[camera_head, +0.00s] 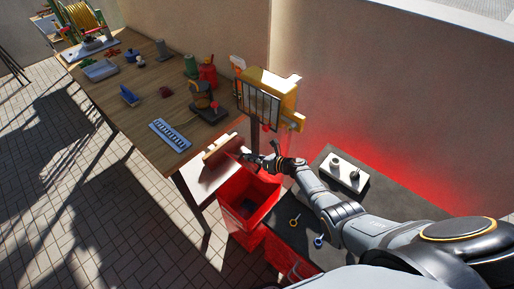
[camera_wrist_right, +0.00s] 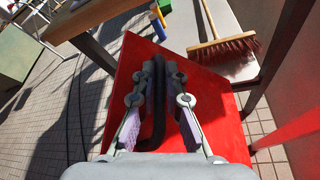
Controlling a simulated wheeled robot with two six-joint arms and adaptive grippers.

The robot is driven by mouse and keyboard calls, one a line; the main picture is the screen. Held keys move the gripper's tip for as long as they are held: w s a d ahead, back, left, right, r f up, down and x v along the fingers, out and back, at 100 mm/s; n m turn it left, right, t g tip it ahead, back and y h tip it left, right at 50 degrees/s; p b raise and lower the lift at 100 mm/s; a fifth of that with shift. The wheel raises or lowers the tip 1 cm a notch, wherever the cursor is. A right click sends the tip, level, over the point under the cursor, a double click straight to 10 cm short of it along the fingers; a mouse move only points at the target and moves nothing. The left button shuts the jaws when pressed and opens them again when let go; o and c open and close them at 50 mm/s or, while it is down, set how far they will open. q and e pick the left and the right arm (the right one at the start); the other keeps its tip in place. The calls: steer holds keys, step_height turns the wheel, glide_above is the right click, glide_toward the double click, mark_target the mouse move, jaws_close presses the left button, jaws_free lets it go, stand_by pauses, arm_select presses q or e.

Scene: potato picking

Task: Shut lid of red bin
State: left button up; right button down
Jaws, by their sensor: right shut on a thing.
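The red bin (camera_head: 262,212) stands beside the end of the wooden workbench in the head view, with its dark inside showing. Its red lid (camera_wrist_right: 215,110) fills the middle of the right wrist view as a flat panel with a black bar handle (camera_wrist_right: 159,105). My right gripper (camera_head: 257,160) is above the bin's far side, and its fingers in the right wrist view (camera_wrist_right: 160,85) are shut around the handle. In the head view the gripper and arm partly cover the lid area, so its exact tilt is hard to tell. My left gripper is out of view.
A wooden workbench (camera_head: 150,105) with tools runs along the left. A broom (camera_wrist_right: 225,48) lies on a pale surface close to the bin. A yellow box (camera_head: 270,88) with a grille stands behind, and a dark counter (camera_head: 385,195) is at right.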

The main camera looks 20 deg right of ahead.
mark_target(263, 176)
steer(key=shift+s+a+f, duration=0.35)
steer(key=shift+a+f, duration=0.1)
steer(key=shift+a, duration=0.2)
steer(key=c, duration=1.4)
jaws_free()
steer(key=v, duration=0.7)
steer(key=shift+s+d+r, duration=0.1)
steer(key=shift+s+d, duration=0.05)
steer(key=shift+s, duration=0.1)
